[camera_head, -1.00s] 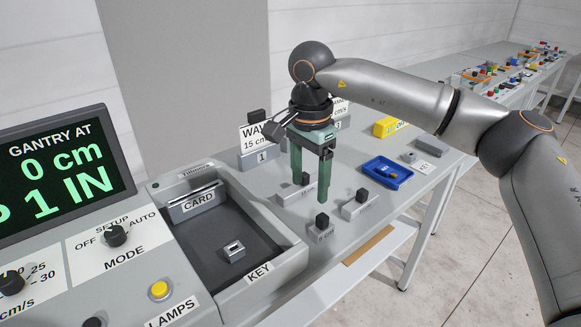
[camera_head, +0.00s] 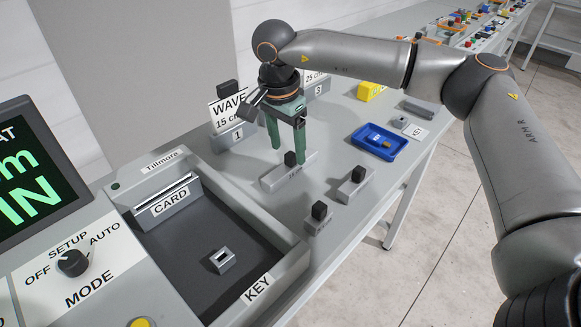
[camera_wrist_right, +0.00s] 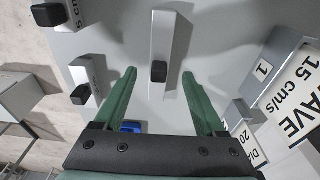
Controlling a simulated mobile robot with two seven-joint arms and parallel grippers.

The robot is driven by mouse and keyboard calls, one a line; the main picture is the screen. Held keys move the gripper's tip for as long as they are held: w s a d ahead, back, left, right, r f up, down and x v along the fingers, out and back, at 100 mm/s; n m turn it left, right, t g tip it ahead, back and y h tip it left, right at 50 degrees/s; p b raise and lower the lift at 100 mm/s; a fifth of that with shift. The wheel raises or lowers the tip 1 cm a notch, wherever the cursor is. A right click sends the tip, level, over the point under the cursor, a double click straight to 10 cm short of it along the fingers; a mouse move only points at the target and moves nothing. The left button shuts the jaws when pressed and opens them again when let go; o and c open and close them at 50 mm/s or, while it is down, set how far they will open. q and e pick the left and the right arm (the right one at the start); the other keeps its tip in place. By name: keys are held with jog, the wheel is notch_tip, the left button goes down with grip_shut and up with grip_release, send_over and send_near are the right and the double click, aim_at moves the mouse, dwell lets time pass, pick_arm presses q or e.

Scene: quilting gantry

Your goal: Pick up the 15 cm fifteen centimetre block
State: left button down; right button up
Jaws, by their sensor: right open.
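The longest of the grey blocks (camera_head: 272,180), with a black knob (camera_head: 290,159) on top, lies on the table; its label is too small to read. I take it for the 15 cm block by its length. My right gripper (camera_head: 288,152) is open and points down at this block. In the right wrist view the block (camera_wrist_right: 171,40) lies ahead, its knob (camera_wrist_right: 158,72) between the green fingertips (camera_wrist_right: 158,76) with gaps at both sides. I cannot tell whether the fingertips are level with the knob. My left gripper is not in view.
Two shorter knobbed blocks, one middling (camera_head: 352,190) and one small (camera_head: 314,226), lie nearer the table's front edge. A blue tray (camera_head: 362,147) is to the right. A sign holder (camera_head: 229,140) stands behind left, and the console's walled tray (camera_head: 277,238) is at the left.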

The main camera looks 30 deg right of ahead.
aim_at(290, 154)
jog(key=f, duration=0.3)
jog(key=d+f, duration=0.1)
jog(key=f, duration=0.1)
jog(key=shift+w+f, duration=0.1)
jog(key=shift+w, duration=0.05)
grip_shut()
dwell(0.4)
